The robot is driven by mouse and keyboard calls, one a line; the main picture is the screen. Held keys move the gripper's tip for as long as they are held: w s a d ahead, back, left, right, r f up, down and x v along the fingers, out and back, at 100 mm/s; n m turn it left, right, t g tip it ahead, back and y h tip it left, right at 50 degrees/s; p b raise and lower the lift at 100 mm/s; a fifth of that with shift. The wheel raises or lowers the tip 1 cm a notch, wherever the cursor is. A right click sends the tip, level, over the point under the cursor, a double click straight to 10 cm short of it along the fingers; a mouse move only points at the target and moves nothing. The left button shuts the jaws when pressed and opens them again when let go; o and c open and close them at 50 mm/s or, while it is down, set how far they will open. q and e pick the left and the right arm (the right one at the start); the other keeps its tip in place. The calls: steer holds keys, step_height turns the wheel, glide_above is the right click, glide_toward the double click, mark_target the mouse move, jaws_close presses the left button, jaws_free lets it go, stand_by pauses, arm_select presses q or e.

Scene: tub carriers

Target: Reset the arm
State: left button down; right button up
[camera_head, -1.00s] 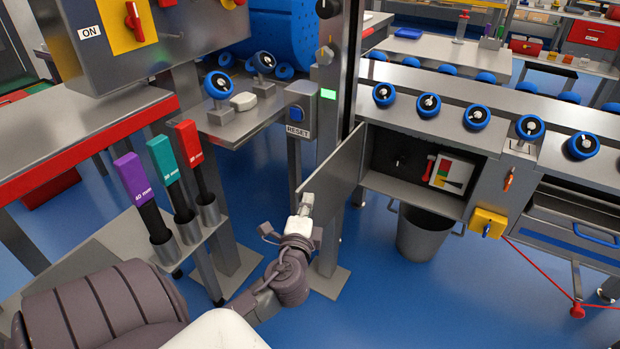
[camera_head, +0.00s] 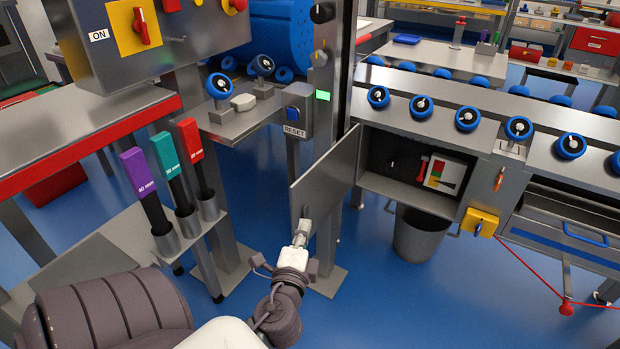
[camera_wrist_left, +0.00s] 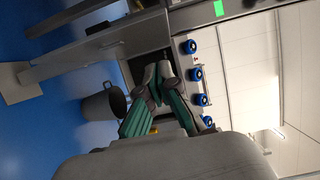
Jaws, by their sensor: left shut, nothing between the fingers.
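My left gripper (camera_head: 302,232) is in the lower middle of the head view, in front of the lower part of an open grey cabinet door (camera_head: 326,178). I cannot tell whether it touches the door. In the left wrist view its fingers (camera_wrist_left: 158,76) are closed together, with nothing between them. My right gripper is in neither view.
The open cabinet (camera_head: 412,196) holds a red-handled item and a small panel. A grey bucket (camera_head: 418,236) stands below it. A post with a blue RESET button (camera_head: 293,113) stands behind the door. Three coloured-handled tools sit in a rack, the purple one (camera_head: 137,172) nearest. Blue floor (camera_head: 390,310) is clear at lower right.

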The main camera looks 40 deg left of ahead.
arm_select(q)
steer(key=shift+v, duration=0.8)
